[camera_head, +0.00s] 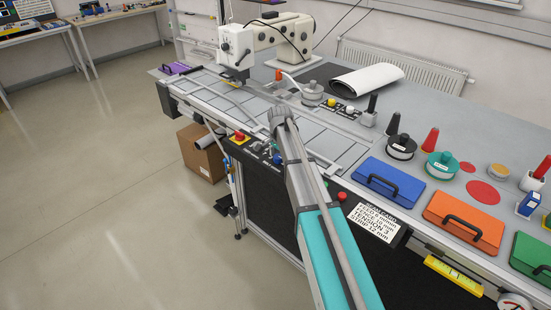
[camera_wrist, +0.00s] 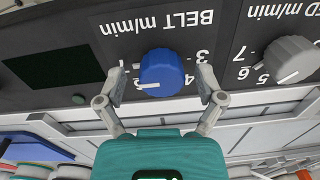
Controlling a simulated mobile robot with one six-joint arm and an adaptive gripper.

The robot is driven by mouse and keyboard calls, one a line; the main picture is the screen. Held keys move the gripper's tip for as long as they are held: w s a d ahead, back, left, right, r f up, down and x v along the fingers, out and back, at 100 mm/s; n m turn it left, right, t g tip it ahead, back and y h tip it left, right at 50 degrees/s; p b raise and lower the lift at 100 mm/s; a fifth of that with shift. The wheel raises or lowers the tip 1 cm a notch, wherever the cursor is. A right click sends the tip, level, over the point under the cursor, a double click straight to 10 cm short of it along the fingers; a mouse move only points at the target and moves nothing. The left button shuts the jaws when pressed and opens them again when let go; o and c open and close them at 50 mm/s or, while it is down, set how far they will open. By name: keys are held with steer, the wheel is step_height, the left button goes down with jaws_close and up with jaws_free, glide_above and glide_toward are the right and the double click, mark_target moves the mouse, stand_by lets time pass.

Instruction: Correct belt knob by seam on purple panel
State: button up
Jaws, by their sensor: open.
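The blue belt knob (camera_wrist: 161,73) sits on a dark control panel (camera_wrist: 235,62) under an upside-down "BELT m/min" label in the wrist view. Its white pointer line points to the lower left; the number it meets is not readable. My gripper (camera_wrist: 160,84) is open, one finger on each side of the knob, with visible gaps. In the head view my gripper (camera_head: 281,117) is over the machine's front edge. A purple panel (camera_head: 176,68) lies at the far left end of the table, too small to show a seam.
A grey feed knob (camera_wrist: 290,59) is to the right of the blue one. A sewing head (camera_head: 237,45) stands behind. Blue (camera_head: 382,185) and orange (camera_head: 465,217) panels lie right.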

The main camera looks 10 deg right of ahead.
mark_target(279, 157)
steer(key=shift+r, duration=0.1)
step_height(279, 157, up, 14)
steer(key=m+p, duration=0.4)
steer(key=p, duration=0.9)
steer(key=shift+m+p, duration=0.3)
steer(key=shift+p, duration=0.1)
steer(key=shift+s+f, duration=0.1)
steer(key=shift+f, duration=0.35)
step_height(279, 157, down, 13)
steer(key=b, duration=1.4)
steer(key=shift+f, duration=0.15)
steer(key=c, duration=1.2)
steer(key=shift+o, duration=0.2)
